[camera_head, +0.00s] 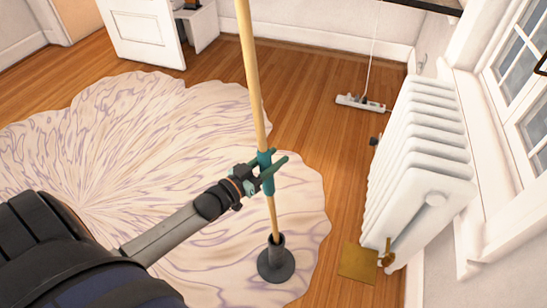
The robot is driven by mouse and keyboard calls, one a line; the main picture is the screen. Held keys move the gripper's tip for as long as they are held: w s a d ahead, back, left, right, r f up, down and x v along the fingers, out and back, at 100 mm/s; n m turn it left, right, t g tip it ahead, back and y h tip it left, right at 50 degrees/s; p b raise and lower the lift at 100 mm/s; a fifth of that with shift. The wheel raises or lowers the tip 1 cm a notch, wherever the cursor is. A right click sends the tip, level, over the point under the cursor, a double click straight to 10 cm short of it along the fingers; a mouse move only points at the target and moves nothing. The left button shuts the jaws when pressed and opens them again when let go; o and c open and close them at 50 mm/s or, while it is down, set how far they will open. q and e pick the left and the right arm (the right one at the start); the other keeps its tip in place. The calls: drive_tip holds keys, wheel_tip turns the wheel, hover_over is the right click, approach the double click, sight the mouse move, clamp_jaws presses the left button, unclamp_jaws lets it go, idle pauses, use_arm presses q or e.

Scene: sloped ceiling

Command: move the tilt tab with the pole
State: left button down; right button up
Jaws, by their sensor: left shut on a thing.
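The pole (253,80) is a long wooden rod with a teal sleeve, running up out of the top of the view. Its lower end stands in a dark round base (276,264) on the rug, and the pole leans slightly left toward its top. My left gripper (268,168) is shut on the pole at the teal sleeve, well above the base. I cannot make out the tilt tab in this view. My right gripper is not in view.
A white radiator (420,150) stands at the right under a window (520,75). A brass-coloured square (358,262) lies by its foot. A white power strip (360,103) lies on the wooden floor behind. A pale patterned rug (120,130) covers the left. A white door (145,30) stands at the back.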

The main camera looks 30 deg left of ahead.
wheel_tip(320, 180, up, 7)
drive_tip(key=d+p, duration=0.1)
drive_tip(key=p, duration=0.8)
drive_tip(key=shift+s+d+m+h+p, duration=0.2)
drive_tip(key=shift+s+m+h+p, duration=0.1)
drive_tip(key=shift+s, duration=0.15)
